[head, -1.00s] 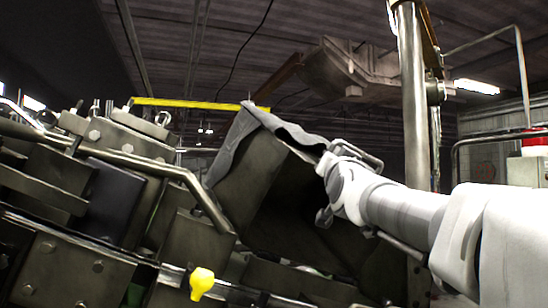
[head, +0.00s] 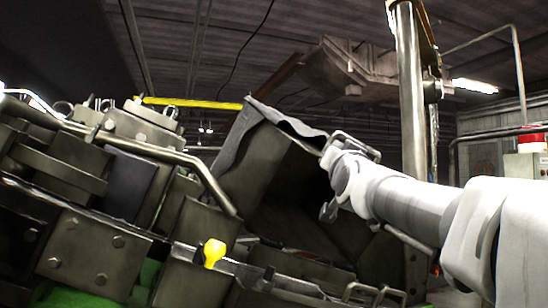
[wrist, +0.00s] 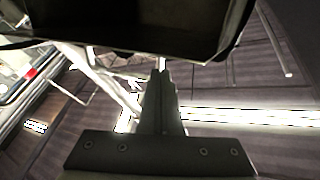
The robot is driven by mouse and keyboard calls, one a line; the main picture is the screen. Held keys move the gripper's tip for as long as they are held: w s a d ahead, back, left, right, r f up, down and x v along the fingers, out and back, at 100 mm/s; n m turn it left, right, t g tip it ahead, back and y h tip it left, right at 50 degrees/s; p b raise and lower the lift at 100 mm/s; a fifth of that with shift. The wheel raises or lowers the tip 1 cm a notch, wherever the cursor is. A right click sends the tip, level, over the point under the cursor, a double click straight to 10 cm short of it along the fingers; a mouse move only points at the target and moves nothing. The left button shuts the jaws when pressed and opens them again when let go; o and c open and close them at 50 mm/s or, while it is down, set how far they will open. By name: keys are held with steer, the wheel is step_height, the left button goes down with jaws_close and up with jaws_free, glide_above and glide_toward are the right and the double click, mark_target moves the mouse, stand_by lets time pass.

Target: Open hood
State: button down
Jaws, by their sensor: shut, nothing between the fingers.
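The hood (head: 236,155) is a grey sheet-metal cover in the middle of the head view. It stands tilted, with a jagged upper edge sloping down to the right and a dark hollow beneath it. My gripper (head: 327,151) reaches in from the right to the right end of that edge. Whether it touches the hood, I cannot tell. In the wrist view my gripper (wrist: 161,72) is shut and empty, its fingertips just below the rim of a dark box-like form (wrist: 150,30), which looks like the hood.
Machine blocks and a bent pipe rail (head: 160,152) fill the left. A yellow knob (head: 213,252) sits in front, low. A steel post (head: 411,100) stands behind my arm. A brown metal housing (head: 345,68) hangs above.

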steer(key=b+v, duration=0.2)
steer(key=v, duration=0.7)
steer(key=shift+s, duration=0.35)
steer(key=shift+f, duration=0.1)
